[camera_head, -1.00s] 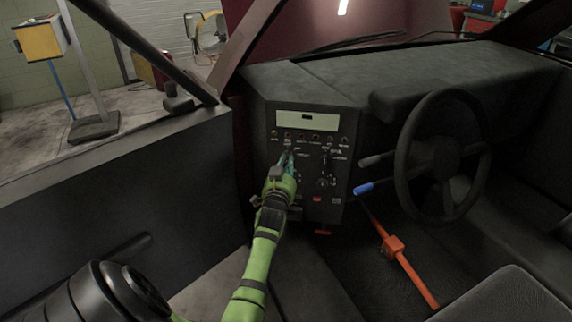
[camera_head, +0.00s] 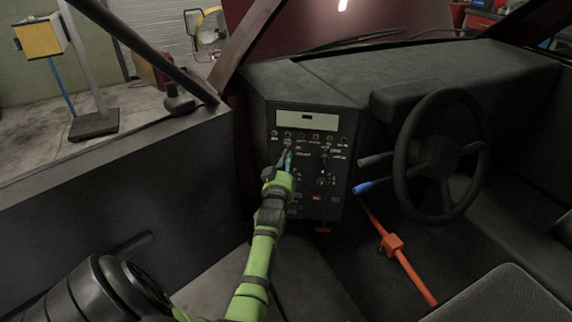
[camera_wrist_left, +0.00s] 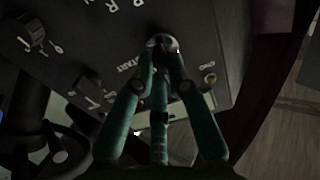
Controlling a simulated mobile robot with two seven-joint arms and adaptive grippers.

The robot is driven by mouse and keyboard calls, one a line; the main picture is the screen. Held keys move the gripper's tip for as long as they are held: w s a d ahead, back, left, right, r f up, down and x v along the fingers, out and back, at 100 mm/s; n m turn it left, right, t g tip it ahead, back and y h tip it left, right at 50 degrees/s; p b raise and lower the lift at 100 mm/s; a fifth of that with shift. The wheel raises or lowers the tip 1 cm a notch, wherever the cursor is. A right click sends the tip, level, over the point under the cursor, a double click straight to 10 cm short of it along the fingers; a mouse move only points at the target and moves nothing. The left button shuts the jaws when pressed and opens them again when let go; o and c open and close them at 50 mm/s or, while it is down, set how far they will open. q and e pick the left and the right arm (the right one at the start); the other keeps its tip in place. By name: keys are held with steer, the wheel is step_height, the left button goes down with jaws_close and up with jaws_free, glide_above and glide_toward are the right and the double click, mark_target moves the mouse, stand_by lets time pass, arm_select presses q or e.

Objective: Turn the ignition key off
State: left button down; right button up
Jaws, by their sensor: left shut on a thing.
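A black control panel (camera_head: 349,130) stands at the middle of the dashboard, with a row of small indicators, knobs and white lettering. My left gripper (camera_head: 286,155) reaches up to its left part. In the left wrist view, the teal fingers of my left gripper (camera_wrist_left: 163,48) close together on a small metallic ignition key (camera_wrist_left: 168,41) at the panel. The fingers hide most of the key, so I cannot tell its exact angle. White START and ON lettering surrounds it. My right gripper is not in view.
A dark door wall (camera_head: 120,190) bounds the left side.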

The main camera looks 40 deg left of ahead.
arm_select(q)
steer(key=c, duration=1.2)
jaws_free()
steer(key=v, duration=1.2)
steer(key=shift+f, duration=0.1)
